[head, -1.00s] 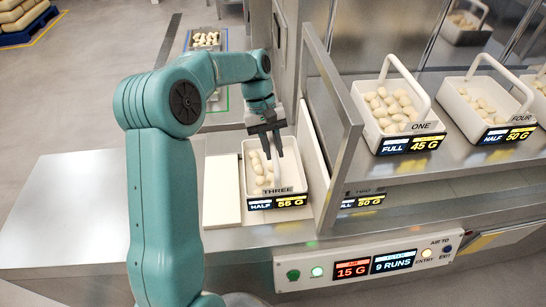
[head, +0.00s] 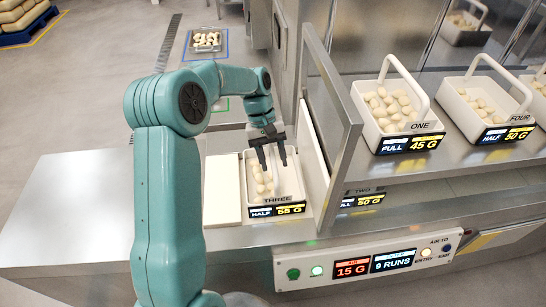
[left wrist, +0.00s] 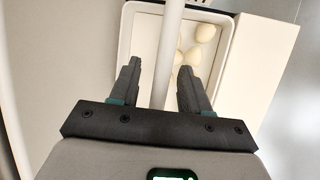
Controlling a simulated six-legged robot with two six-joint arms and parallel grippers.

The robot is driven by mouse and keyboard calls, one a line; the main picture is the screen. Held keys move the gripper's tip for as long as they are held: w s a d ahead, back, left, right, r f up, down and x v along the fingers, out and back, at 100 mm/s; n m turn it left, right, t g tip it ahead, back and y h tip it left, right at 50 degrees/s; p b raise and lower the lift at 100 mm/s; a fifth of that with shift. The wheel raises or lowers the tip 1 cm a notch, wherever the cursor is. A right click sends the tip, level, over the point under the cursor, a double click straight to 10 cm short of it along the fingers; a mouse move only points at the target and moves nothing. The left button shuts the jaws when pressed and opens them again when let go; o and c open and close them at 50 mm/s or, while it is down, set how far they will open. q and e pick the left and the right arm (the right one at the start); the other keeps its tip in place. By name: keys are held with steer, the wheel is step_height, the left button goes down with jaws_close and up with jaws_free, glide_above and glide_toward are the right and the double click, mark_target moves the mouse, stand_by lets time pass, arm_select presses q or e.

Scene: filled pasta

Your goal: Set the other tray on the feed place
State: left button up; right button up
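The white tray marked THREE (head: 288,198), reading HALF 55 G, stands on the counter with pale filled pasta in it. My left gripper (head: 273,162) is over it, fingers apart and pointing down. In the left wrist view the tray's white handle (left wrist: 168,50) runs between the open fingers (left wrist: 160,70), with no clear contact. Tray ONE (head: 400,120), FULL 45 G, and tray FOUR (head: 488,105), HALF 50 G, stand on the shelf at right. Tray TWO (head: 365,191) is mostly hidden behind the metal panel. My right gripper is out of view.
A upright metal panel (head: 335,130) stands just right of tray THREE. A flat white board (head: 222,190) lies to its left. The left counter (head: 80,200) is clear.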

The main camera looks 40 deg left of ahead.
arm_select(q)
steer(key=shift+r, duration=0.2)
steer(key=shift+w+a+r, duration=0.1)
steer(key=shift+a+r, duration=0.15)
steer(key=s+v, duration=0.1)
steer(key=v, duration=1)
steer(key=shift+w+r, duration=0.15)
steer(key=shift+w, duration=0.25)
steer(key=shift+w, duration=0.1)
steer(key=shift+s, duration=0.2)
